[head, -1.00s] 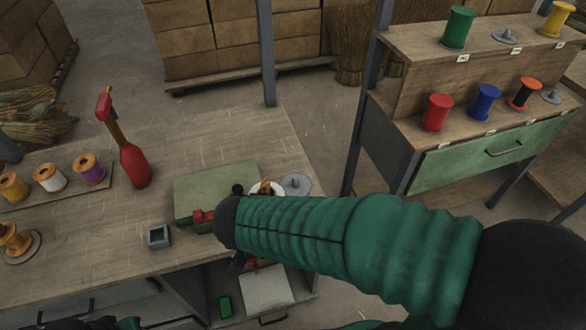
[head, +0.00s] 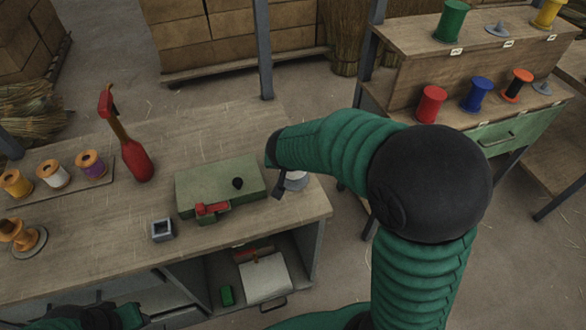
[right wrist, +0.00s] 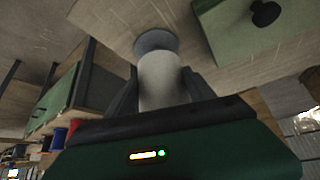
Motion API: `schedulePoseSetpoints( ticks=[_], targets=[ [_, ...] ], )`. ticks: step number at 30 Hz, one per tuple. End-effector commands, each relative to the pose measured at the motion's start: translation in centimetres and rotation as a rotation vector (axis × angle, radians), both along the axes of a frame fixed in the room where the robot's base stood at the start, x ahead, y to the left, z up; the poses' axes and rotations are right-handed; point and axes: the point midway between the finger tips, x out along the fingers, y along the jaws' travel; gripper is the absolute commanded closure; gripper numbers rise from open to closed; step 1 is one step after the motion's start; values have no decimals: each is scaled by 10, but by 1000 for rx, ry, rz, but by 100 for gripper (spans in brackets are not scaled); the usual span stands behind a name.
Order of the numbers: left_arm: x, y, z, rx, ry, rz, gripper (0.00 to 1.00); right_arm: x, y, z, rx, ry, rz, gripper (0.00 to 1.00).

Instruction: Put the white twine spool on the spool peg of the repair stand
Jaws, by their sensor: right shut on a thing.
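My right gripper (right wrist: 160,76) is shut on a pale white spool (right wrist: 160,90), which shows between its two dark fingers in the right wrist view. A grey disc (right wrist: 155,41) lies at the spool's far end. In the head view, the gripper (head: 282,187) is at the right end of the workbench, and a grey disc (head: 297,184) shows only in part beside it. My arm hides most of the spool there. I cannot tell whether the spool is around a peg or just above it. My left gripper (head: 105,317) is at the bottom left edge, its fingers unclear.
A green box (head: 220,185) with a black knob and red latch stands close left of my right gripper. A shelf (head: 410,75) with coloured spools stands right.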

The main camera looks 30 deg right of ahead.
Motion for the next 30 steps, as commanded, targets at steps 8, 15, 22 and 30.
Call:
schedulePoseSetpoints(
  ticks=[8, 15, 22, 30],
  targets=[
    [0, 0, -13, 0, 0, 0, 64, 1, -3, -32, 1, 0, 1, 90],
    [0, 0, -13, 0, 0, 0, 64, 1, -3, -35, 2, -1, -1, 90],
    [0, 0, -13, 0, 0, 0, 64, 1, -2, -36, 1, 0, -1, 17],
    [0, 0, -13, 0, 0, 0, 64, 1, -2, -35, 2, 0, 0, 16]
  ],
)
